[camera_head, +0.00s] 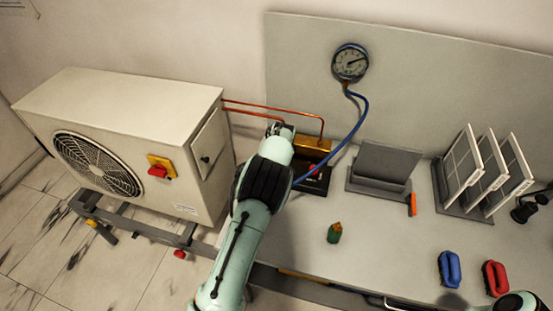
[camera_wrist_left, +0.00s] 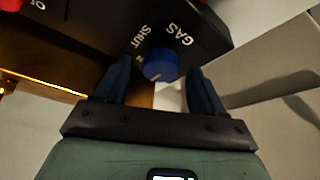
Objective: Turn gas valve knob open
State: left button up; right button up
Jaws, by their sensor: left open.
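The gas valve knob (camera_wrist_left: 160,65) is round and blue, on a black panel (camera_wrist_left: 200,30) lettered GAS and SHUT. A pale mark shows on its face. My left gripper (camera_wrist_left: 157,78) is open, with one finger on each side of the knob and visible gaps between. I cannot tell how deep the fingertips reach around it. In the head view my left gripper (camera_head: 281,130) is over the left part of the dark valve block (camera_head: 313,183); the blue knob is hidden there.
A red knob (camera_wrist_left: 12,4) sits on the same panel. A blue hose (camera_head: 362,118) runs to a round gauge (camera_head: 350,62). Copper pipes (camera_head: 270,109) join the outdoor unit (camera_head: 130,120). A grey stand (camera_head: 385,165) is right of the block.

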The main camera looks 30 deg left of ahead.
pick_arm(q)
jog(key=b+v, duration=0.1)
jog(key=v, duration=1.2)
pick_arm(e)
jog(key=shift+s+f, duration=0.75)
jog(key=shift+s, duration=0.2)
